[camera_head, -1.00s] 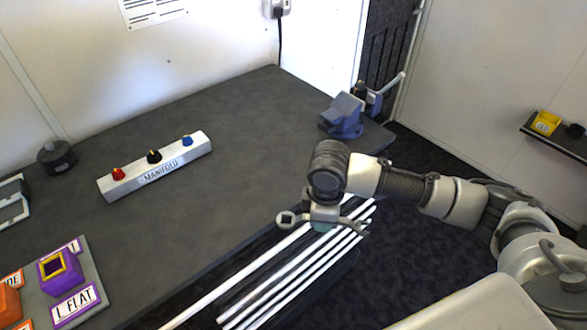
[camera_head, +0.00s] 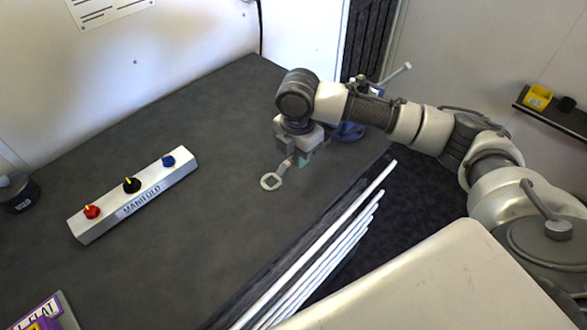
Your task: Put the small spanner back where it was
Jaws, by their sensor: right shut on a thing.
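My right gripper (camera_head: 298,157) is shut on the small spanner (camera_head: 271,181), a pale grey tool with a ring end. The ring end points down and to the left, out of the jaws. The other end of the spanner is hidden by the gripper. The gripper is over the right part of the dark workbench (camera_head: 190,235); I cannot tell how high above the top the spanner is. My left gripper is not in view.
A white manifold block (camera_head: 150,201) with red, black and blue knobs lies left on the bench. A blue vice (camera_head: 350,131) sits behind my right arm. White rods (camera_head: 335,240) run along the front edge. The middle of the bench is clear.

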